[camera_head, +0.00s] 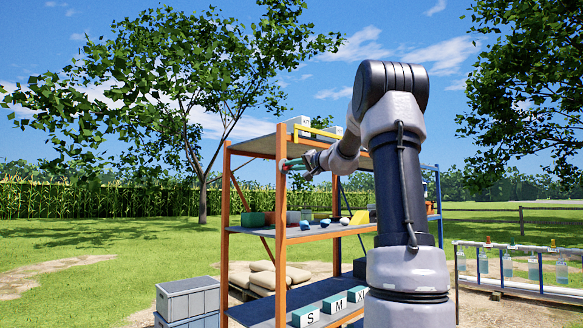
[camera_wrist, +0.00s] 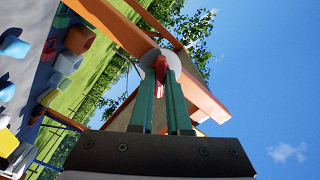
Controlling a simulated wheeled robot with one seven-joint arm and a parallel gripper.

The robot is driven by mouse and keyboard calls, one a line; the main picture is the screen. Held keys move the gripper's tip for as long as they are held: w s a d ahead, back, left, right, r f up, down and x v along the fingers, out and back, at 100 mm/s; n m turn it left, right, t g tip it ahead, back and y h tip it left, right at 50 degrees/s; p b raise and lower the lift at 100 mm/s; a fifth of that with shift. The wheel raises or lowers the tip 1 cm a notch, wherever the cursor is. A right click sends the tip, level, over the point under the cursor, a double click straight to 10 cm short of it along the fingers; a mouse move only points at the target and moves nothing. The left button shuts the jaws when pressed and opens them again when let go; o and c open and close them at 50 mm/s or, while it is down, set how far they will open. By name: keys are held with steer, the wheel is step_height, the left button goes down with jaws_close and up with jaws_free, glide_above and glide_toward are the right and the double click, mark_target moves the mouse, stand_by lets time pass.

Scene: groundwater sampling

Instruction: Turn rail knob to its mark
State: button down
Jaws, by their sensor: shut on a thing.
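The rail knob (camera_wrist: 160,68) is a red bar on a pale round disc (camera_wrist: 148,57), set on an orange shelf post (camera_wrist: 118,30). In the wrist view the two teal fingers of my gripper (camera_wrist: 161,78) are closed on the red bar from both sides. The bar looks close to upright in that picture. I cannot make out a mark on the disc. In the head view my gripper (camera_head: 292,163) is at the upper front post of the shelf, and the knob is too small or hidden there.
The orange shelf rack (camera_head: 281,230) has a yellow rail (camera_head: 318,131) at its top. Small coloured items stand on its middle shelf (camera_head: 305,232), and labelled boxes (camera_head: 306,316) below. Grey crates (camera_head: 188,298) stand left. A bottle rack (camera_head: 520,290) stands right.

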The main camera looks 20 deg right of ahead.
steer(key=n, duration=1)
steer(key=shift+n, duration=0.4)
steer(key=c, duration=0.8)
jaws_free()
steer(key=v, duration=1)
steer(key=shift+s, duration=0.4)
steer(key=shift+d, duration=0.15)
